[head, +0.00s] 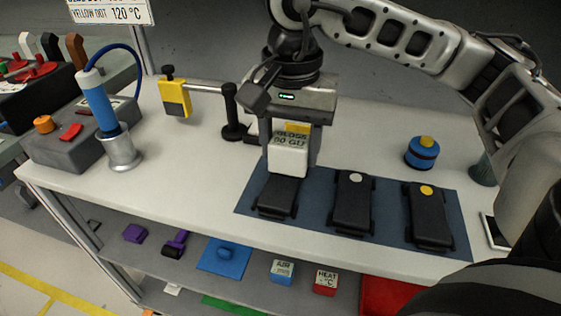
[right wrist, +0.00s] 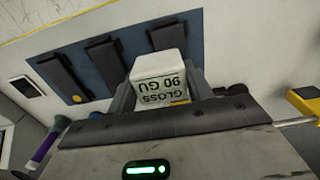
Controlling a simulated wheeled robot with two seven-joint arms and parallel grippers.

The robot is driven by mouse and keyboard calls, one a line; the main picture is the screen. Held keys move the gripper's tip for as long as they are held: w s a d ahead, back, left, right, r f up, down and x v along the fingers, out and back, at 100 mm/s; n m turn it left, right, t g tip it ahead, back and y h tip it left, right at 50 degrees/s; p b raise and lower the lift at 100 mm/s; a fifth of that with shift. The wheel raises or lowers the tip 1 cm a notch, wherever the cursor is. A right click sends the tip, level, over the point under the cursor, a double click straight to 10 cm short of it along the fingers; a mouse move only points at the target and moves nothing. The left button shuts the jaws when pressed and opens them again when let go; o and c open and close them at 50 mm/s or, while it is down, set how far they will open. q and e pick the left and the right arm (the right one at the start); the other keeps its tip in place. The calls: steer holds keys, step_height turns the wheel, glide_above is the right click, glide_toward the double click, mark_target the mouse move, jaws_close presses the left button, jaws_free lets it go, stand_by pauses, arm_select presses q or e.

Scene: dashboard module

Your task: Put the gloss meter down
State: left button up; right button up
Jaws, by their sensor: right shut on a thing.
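The gloss meter (head: 288,160) is a white block marked "GLOSS 90 GU" with a yellow part. My right gripper (head: 291,150) is shut on it, over the left end of the blue mat (head: 322,185). It also shows between the fingers in the right wrist view (right wrist: 159,80). In the head view the meter overlaps the upper end of the left black module (head: 278,197); I cannot tell whether they touch. Two more black modules lie on the mat, one with a white dot (head: 353,205) and one with a yellow dot (head: 430,220). My left gripper is not in view.
A yellow block on a clamp arm (head: 174,98) and a blue-handled tool in a metal cup (head: 121,155) stand left. A blue roll with a yellow top (head: 422,152) is right. White tabletop (head: 190,170) is clear left of the mat. A lower shelf holds small blocks.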

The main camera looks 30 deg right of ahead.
mark_target(280, 132)
steer(key=shift+w+f, duration=0.9)
steer(key=shift+f, duration=0.1)
steer(key=f, duration=0.3)
steer(key=shift+w+f+p, duration=0.1)
steer(key=shift+w+p, duration=0.1)
steer(key=shift+p, duration=0.1)
steer(key=shift+f+b, duration=0.35)
steer(key=shift+f, duration=0.1)
steer(key=o, duration=1.1)
steer(key=shift+o, duration=0.2)
steer(key=shift+r+p, duration=0.35)
steer(key=shift+p, duration=0.05)
steer(key=shift+r, duration=0.4)
step_height(280, 132, up, 10)
steer(key=shift+a+f, duration=0.1)
steer(key=shift+r, duration=0.6)
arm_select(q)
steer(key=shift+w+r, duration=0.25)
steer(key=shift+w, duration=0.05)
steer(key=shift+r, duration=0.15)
arm_select(e)
steer(key=shift+r, duration=0.15)
